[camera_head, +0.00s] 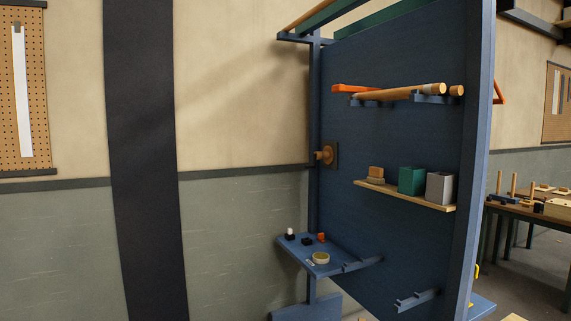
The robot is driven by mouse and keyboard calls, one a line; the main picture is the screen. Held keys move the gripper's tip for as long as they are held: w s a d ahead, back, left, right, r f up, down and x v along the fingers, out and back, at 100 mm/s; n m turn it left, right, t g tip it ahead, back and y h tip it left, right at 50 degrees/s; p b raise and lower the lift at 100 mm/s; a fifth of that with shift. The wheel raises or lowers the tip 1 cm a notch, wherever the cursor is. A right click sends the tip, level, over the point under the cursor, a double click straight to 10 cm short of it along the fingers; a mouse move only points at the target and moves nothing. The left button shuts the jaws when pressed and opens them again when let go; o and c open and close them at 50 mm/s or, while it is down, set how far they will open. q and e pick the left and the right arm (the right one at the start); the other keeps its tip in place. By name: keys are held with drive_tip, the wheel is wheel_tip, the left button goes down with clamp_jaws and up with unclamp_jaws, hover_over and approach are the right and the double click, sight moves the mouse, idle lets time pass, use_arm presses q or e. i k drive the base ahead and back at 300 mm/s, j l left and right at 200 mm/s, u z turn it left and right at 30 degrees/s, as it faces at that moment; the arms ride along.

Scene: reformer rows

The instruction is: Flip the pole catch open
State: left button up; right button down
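A wooden pole (402,91) lies across blue brackets (430,99) high on a blue upright panel (390,140). A short second wooden end (456,91) shows just right of it. An orange bar (350,88) sits at the pole's left end and looks like the pole catch; I cannot tell whether it is open or shut. Another orange piece (499,92) sticks out past the panel's right post. Neither of my grippers is in view, and nothing touches the pole or the orange bar.
A wooden shelf (405,196) below the pole holds a wooden block, a green box (411,180) and a grey box (439,187). A round wooden knob (325,155) is at the left. A blue ledge (330,266) lower down holds small items. Tables stand at the right.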

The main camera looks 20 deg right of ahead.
sight(338, 88)
drive_tip(key=i+z, duration=0.1)
drive_tip(key=i, duration=0.45)
drive_tip(key=i+j+z, duration=0.1)
drive_tip(key=i, duration=0.45)
drive_tip(key=i+j+z, duration=0.15)
drive_tip(key=i, duration=0.4)
drive_tip(key=i+j+z, duration=0.1)
drive_tip(key=i, duration=0.45)
drive_tip(key=j, duration=0.1)
